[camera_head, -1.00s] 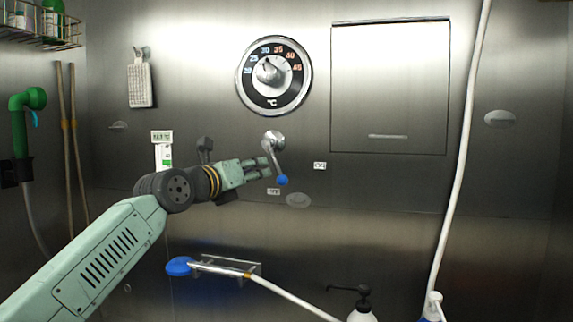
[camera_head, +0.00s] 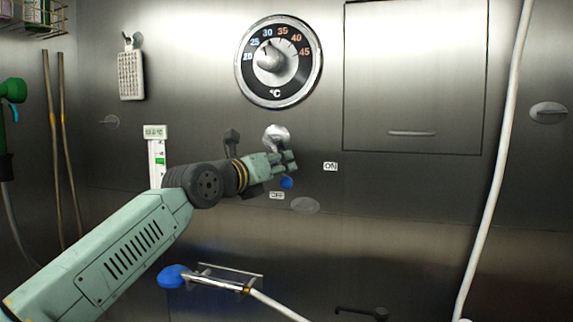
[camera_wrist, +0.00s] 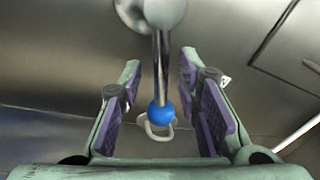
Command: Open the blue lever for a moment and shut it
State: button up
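The lever is a metal handle with a blue ball end (camera_head: 287,183), hanging from a round hub (camera_head: 277,137) on the steel wall. It points down, tilted slightly right, with the ball near the OFF label (camera_head: 277,195). The ON label (camera_head: 330,166) is farther right. My gripper (camera_head: 290,160) is in front of the lever and hides its middle. In the wrist view, my gripper (camera_wrist: 160,78) is open, with purple pads on both sides of the metal handle. The blue ball (camera_wrist: 161,115) lies between the fingers, with visible gaps each side.
A temperature dial (camera_head: 279,62) is above the lever, and a closed panel (camera_head: 415,80) is to the right. A dark knob (camera_head: 232,140) and a thermometer (camera_head: 156,155) are to the left. A white hose (camera_head: 492,190) hangs right.

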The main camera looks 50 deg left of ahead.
jog(key=shift+w+a, duration=0.1)
jog(key=shift+w, duration=0.3)
jog(key=shift+c, duration=0.2)
grip_shut()
jog(key=shift+r, duration=0.1)
dwell(0.5)
